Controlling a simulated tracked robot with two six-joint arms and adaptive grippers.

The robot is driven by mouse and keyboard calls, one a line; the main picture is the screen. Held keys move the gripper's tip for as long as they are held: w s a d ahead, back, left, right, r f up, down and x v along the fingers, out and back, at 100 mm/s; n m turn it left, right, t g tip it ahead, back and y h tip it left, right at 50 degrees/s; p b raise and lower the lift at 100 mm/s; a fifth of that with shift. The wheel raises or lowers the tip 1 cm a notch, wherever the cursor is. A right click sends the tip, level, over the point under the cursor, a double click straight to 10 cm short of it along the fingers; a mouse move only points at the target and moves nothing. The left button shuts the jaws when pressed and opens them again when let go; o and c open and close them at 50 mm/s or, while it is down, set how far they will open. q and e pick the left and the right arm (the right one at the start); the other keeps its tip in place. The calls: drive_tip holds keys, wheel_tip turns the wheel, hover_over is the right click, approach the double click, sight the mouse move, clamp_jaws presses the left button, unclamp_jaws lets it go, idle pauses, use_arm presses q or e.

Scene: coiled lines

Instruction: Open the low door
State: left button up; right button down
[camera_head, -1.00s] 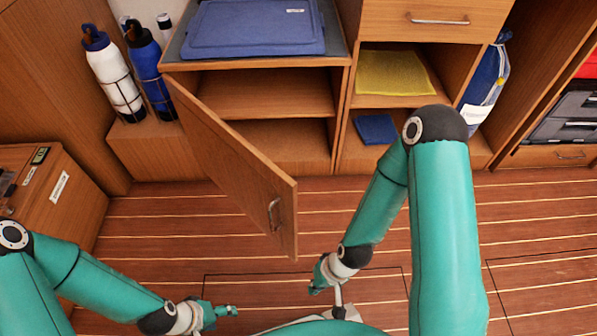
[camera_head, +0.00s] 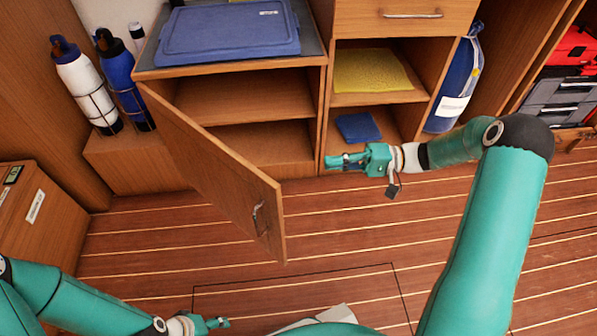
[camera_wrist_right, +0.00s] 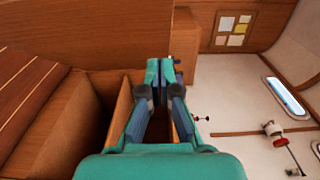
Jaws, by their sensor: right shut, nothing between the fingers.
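The low door (camera_head: 215,172) is a wooden panel standing ajar, swung out from the left side of the low cabinet (camera_head: 230,120). Its metal handle (camera_head: 259,216) is near the free edge. Through the gap I see a shelf and a lower space, both empty where visible. My right gripper (camera_head: 332,163) is to the right of the door, in front of the cabinet's right front post, pointing left, shut and empty. Its closed fingers show in the right wrist view (camera_wrist_right: 165,72). My left gripper (camera_head: 222,322) is low at the bottom edge, away from the door; its fingers are too small to judge.
A blue lid or box (camera_head: 230,32) lies on the cabinet top. A white bottle (camera_head: 86,87) and a blue bottle (camera_head: 124,82) stand in holders at the left. A yellow cloth (camera_head: 370,70) and a blue pad (camera_head: 358,127) lie in the open shelves. The plank floor (camera_head: 345,235) in front is clear.

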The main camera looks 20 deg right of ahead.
use_arm(q)
drive_tip(key=shift+f+b, duration=1.65)
drive_tip(key=shift+f, duration=0.05)
use_arm(e)
drive_tip(key=s+a+x, duration=0.1)
drive_tip(key=s+x, duration=0.1)
drive_tip(key=x, duration=1)
drive_tip(key=shift+s+a, duration=0.2)
drive_tip(key=shift+s, duration=0.15)
